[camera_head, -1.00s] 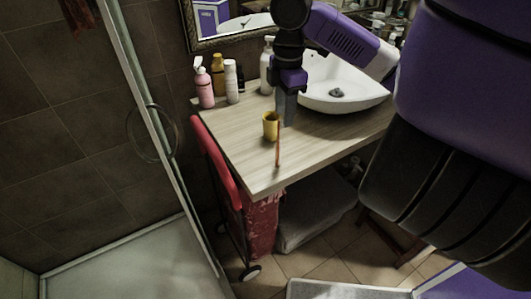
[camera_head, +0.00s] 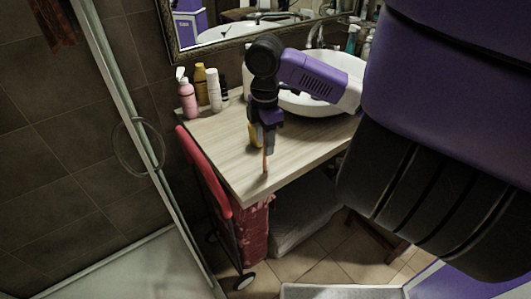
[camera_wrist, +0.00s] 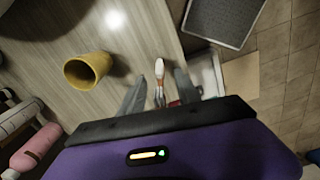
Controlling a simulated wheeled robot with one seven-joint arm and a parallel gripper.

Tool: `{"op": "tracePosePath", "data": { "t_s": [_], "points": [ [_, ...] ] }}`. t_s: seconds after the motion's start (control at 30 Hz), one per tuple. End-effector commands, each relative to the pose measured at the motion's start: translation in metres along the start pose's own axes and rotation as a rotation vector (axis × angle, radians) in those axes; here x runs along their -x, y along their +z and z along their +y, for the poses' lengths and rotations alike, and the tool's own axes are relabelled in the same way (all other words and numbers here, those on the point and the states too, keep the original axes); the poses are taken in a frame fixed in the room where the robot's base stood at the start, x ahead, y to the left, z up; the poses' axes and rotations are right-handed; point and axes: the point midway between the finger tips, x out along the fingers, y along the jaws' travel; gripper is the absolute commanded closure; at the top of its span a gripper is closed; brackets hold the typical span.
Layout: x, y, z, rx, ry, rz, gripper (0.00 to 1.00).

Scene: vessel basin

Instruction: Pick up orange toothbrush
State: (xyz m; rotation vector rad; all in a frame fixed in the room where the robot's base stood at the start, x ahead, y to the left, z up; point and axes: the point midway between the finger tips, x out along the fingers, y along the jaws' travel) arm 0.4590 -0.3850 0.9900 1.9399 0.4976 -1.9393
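The orange toothbrush (camera_head: 265,162) shows as a thin stick near the front edge of the wooden counter (camera_head: 215,138) in the head view. In the wrist view the toothbrush (camera_wrist: 159,72) appears between the two fingers of my gripper (camera_wrist: 159,90), with a visible gap on each side. My gripper is open and holds nothing. In the head view my gripper (camera_head: 267,140) is over the counter, just above and behind the toothbrush. The toothbrush's lower part is hard to make out in the wrist view.
A yellow cup (camera_wrist: 87,70) stands beside the gripper, mostly hidden in the head view (camera_head: 253,135). A pink pump bottle (camera_head: 187,98) and other bottles stand at the back left. A white basin (camera_head: 315,103) is behind my arm. A red-framed cart (camera_head: 205,170) borders the counter's left side.

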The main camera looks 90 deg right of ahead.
Motion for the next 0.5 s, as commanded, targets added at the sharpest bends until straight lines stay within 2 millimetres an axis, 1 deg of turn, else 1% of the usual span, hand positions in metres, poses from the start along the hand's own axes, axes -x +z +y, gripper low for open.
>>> {"op": "tracePosePath", "data": {
  "t_s": [0.1,0.13,0.2,0.27,0.3,0.33,0.5],
  "points": [
    [0.0001,0.0000,0.0000,0.000,0.000,0.000,0.61],
    [0.0002,0.0000,0.0000,0.000,0.000,0.000,0.65],
    [0.0003,0.0000,0.0000,0.000,0.000,0.000,0.79],
    [0.0003,0.0000,0.0000,0.000,0.000,0.000,0.90],
    [0.0004,0.0000,0.0000,0.000,0.000,0.000,0.98],
    [0.0004,0.0000,0.0000,0.000,0.000,0.000,1.00],
    [0.0005,0.0000,0.0000,0.000,0.000,0.000,1.00]
  ]
}}
